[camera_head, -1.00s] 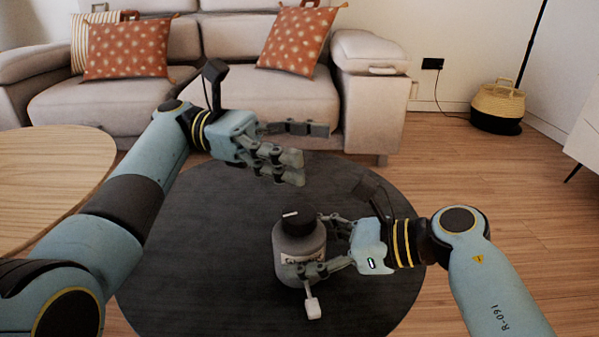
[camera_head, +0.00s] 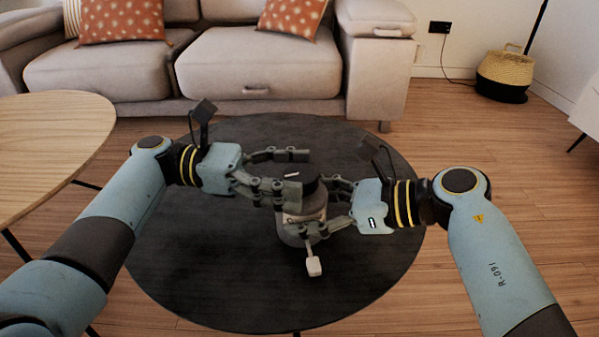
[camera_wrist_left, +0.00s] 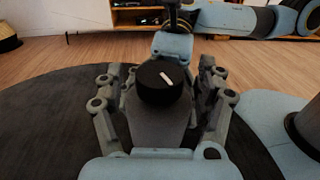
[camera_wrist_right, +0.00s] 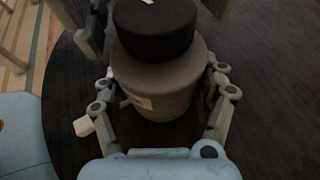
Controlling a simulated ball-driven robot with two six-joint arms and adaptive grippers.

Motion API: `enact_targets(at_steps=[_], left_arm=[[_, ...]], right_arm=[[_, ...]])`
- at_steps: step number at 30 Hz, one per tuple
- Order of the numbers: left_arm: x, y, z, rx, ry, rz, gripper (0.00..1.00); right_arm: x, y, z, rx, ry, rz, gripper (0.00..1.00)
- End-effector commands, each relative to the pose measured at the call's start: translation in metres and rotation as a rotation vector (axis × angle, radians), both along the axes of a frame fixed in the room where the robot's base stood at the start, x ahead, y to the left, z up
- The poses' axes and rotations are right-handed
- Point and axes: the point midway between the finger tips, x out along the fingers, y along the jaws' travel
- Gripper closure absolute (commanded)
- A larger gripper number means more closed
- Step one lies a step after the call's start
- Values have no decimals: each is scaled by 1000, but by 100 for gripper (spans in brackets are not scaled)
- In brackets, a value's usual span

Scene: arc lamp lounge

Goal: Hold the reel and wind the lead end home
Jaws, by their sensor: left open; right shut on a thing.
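The reel (camera_wrist_right: 165,72) is a grey-brown round body with a black knob (camera_wrist_left: 162,84) on top that bears a white mark. It stands on the dark round table. My right gripper (camera_head: 332,205) is shut on the reel body from the right, one finger on each side. The lead end (camera_head: 313,265), a small pale plug, hangs at the reel's front; it also shows in the right wrist view (camera_wrist_right: 84,126). My left gripper (camera_head: 280,172) is open, its fingers on either side of the black knob in the left wrist view. I cannot tell whether they touch it.
The dark round table (camera_head: 200,270) is otherwise bare around the reel. A wooden table (camera_head: 45,140) stands at the left. A beige sofa (camera_head: 260,70) with patterned cushions is behind. A basket (camera_head: 503,75) stands at the far right by the wall.

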Motion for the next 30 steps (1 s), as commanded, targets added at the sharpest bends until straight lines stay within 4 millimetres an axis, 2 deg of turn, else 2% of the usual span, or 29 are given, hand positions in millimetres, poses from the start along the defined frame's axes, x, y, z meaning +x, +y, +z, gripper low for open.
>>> enact_targets(at_steps=[4,13,26,30], left_arm=[[-2,-11,0,0,0,0,28],[-2,-13,0,0,0,0,29],[-2,-13,0,0,0,0,85],[-1,-13,0,0,0,-23,85]], right_arm=[[-1,0,-2,-2,3,1,75],[-1,0,-2,-2,3,1,75],[-1,0,-2,-2,4,2,75],[-1,0,-2,-2,3,1,75]])
